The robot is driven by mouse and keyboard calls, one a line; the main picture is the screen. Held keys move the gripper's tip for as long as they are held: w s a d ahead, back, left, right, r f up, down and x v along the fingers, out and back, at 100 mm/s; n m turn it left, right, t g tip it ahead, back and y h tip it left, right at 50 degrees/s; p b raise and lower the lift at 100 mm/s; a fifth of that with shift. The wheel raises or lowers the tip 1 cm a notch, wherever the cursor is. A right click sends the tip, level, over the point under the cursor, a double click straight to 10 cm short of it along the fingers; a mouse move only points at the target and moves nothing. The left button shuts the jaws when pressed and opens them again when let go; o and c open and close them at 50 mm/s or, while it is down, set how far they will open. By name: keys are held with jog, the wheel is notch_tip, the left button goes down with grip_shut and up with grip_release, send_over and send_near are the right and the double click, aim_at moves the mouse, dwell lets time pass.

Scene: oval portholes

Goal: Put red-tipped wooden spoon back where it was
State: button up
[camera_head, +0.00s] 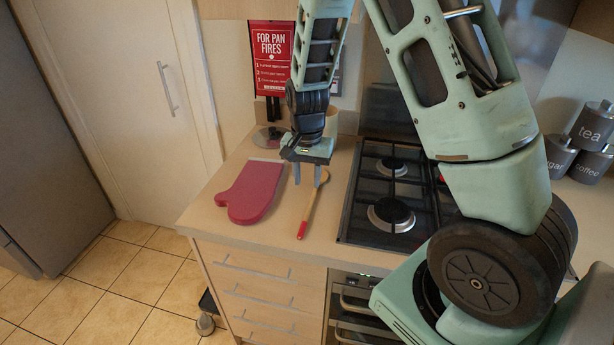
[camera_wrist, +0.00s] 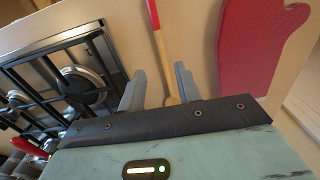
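The wooden spoon (camera_head: 310,207) lies on the counter between the red mitt and the hob, with its red handle end toward the counter's front edge. In the wrist view the spoon (camera_wrist: 166,62) runs between the two fingers, red part farther away, with a gap on each side. My gripper (camera_head: 307,179) points down over the bowl end of the spoon. Its fingers are apart in the wrist view (camera_wrist: 160,88), and nothing is clamped between them. The gripper body hides part of the bowl end in the wrist view. I cannot tell the exact height of the fingertips above the counter.
A red oven mitt (camera_head: 252,190) lies left of the spoon. A black gas hob (camera_head: 357,226) is to the right. A pot lid (camera_head: 268,137) and a pan fires sign (camera_head: 272,58) are behind. Grey canisters (camera_head: 592,127) stand at the far right. Drawers (camera_head: 262,290) are below.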

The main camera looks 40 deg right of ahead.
jog(key=s+a+r+n+y, duration=0.1)
jog(key=s+a+r+n, duration=0.25)
jog(key=a, duration=0.45)
jog(key=s+a+r+n, duration=0.3)
jog(key=a+r+n, duration=0.1)
jog(key=a, duration=0.3)
jog(key=s+a+r+n, duration=0.2)
jog(key=s+a+n, duration=0.2)
jog(key=s, duration=0.5)
jog(key=s+a+r+n, duration=0.2)
jog(key=s+a+n, duration=0.3)
jog(key=s, duration=0.3)
jog(key=shift+s+a+r+n, duration=0.2)
jog(key=shift+s+r+n, duration=0.2)
jog(key=shift+n, duration=0.45)
